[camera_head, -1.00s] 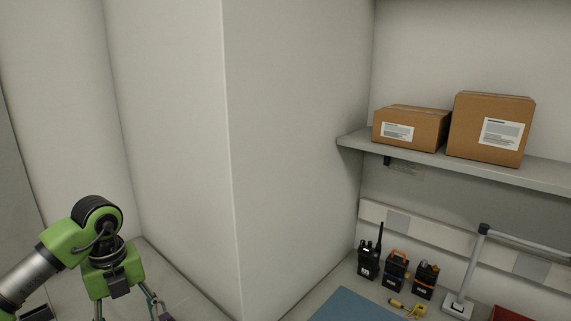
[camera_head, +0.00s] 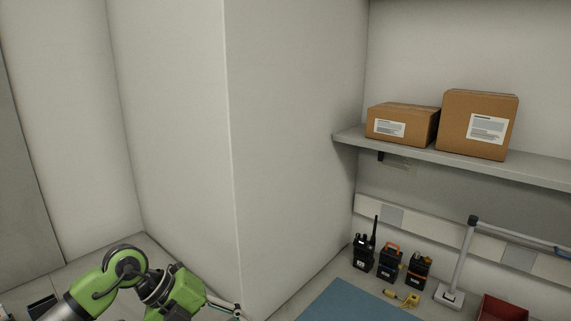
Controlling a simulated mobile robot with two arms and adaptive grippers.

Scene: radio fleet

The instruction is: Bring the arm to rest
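My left arm, green with black joints, comes in at the lower left. The visible part of my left gripper (camera_head: 226,307) shows as thin finger links beside the wall corner, just above the bottom edge. Its fingertips are partly cut off, so I cannot tell whether it is open or shut. I see nothing held in the visible part. My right arm and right gripper are out of view.
A pale wall column (camera_head: 232,150) stands close to my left gripper. Right of it, a bench holds a blue mat (camera_head: 350,305), several radios and battery packs (camera_head: 390,262), a yellow item (camera_head: 402,298), a lamp stand (camera_head: 460,265) and a red bin (camera_head: 502,309). Boxes (camera_head: 478,122) sit on a shelf above.

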